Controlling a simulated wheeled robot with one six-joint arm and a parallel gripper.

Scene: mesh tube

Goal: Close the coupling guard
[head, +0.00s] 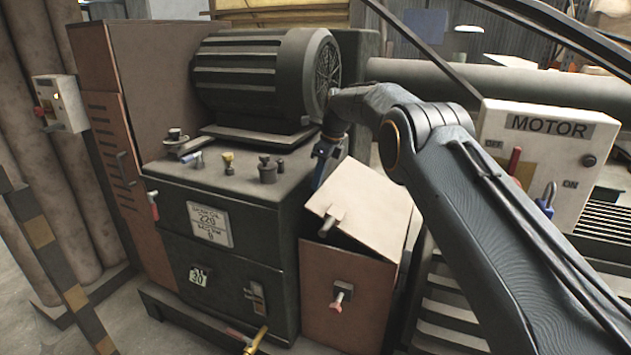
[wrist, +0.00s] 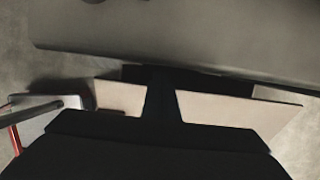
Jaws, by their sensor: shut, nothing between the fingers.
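A small handle (head: 331,222) sits on the lid and a red-tipped knob on the box front. My gripper (head: 319,178) is shut and empty, pointing down beside the lid's upper left corner; contact cannot be told. In the wrist view my gripper (wrist: 162,92) is dark, with beige panels (wrist: 235,110) on both sides.
The ribbed motor (head: 250,80) stands on the cabinet (head: 230,270), close left of my wrist. Several knobs stand on the cabinet top. A MOTOR switch box (head: 545,150) with levers is at right. A long grey pipe (head: 430,78) runs behind my arm.

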